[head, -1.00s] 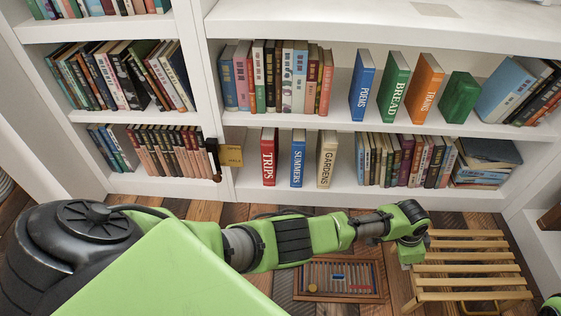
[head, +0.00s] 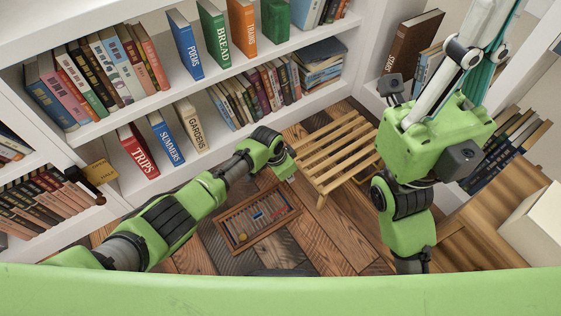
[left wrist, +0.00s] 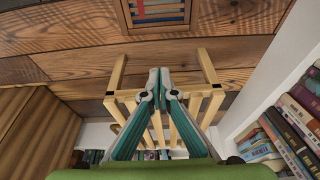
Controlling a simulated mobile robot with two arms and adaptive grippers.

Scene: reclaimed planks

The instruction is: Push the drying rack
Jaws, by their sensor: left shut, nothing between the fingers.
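The drying rack (head: 338,150) is a low, pale wooden slatted frame on the plank floor, in front of the bookcase. My left gripper (head: 287,172) is at its left end in the head view; its fingers hardly show there. In the left wrist view, the teal fingers (left wrist: 160,76) are shut together and empty, with the slats and legs of the rack (left wrist: 118,72) around and behind them. I cannot tell whether they touch it. My right gripper (head: 470,50) is raised at the upper right, well above the floor; its fingertips are cut off.
A wooden tray (head: 257,217) with coloured bars lies on the floor left of the rack. The white bookcase (head: 225,82) runs behind, and a side shelf with books (head: 412,42) stands at the right. A wooden surface (head: 470,235) and white box (head: 535,225) are lower right.

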